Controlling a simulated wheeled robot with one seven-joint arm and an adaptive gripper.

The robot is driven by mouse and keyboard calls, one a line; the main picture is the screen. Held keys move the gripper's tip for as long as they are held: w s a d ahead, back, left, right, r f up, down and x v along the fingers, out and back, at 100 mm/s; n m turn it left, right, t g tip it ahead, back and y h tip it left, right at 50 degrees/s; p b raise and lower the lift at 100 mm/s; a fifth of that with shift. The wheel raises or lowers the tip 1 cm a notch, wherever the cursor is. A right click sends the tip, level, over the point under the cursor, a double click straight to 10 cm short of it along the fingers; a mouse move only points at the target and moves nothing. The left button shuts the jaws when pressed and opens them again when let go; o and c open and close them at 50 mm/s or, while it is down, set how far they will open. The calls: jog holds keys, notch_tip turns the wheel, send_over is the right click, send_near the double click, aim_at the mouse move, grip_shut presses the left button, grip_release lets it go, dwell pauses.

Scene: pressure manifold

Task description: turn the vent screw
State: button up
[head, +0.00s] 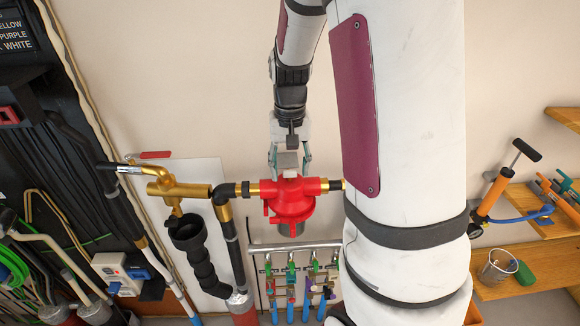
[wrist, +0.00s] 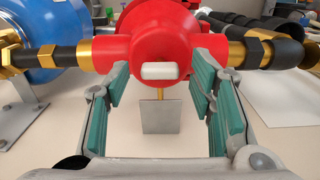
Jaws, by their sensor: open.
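A red valve body (head: 289,200) sits in a pipe line with brass fittings in the head view. In the wrist view the red body (wrist: 165,38) fills the upper middle. A short pale bar (wrist: 160,72) on its near face looks like the vent screw; I cannot be sure. My gripper (head: 290,165) reaches down to the top of the red body. In the wrist view my gripper (wrist: 160,84) is open, with teal pads either side of the pale bar and a gap on both sides. Whether the pads touch the red body is unclear.
A rail with several hanging coloured tools (head: 292,268) is below. Wooden shelves (head: 525,262) are at right.

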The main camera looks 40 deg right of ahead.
aim_at(290, 171)
notch_tip(290, 171, up, 12)
dwell(0.4)
jog(key=shift+f, duration=0.1)
dwell(0.4)
jog(key=s+a+r+n+t, duration=0.2)
jog(key=s+a+n, duration=0.1)
jog(key=s+a, duration=0.5)
jog(key=s+a+r+n+t, duration=0.3)
jog(key=s+a+n, duration=0.1)
jog(key=s+a, duration=0.3)
jog(key=shift+s+a+r+t, duration=0.3)
jog(key=shift+s+a, duration=0.1)
jog(key=shift+a, duration=0.35)
dwell(0.5)
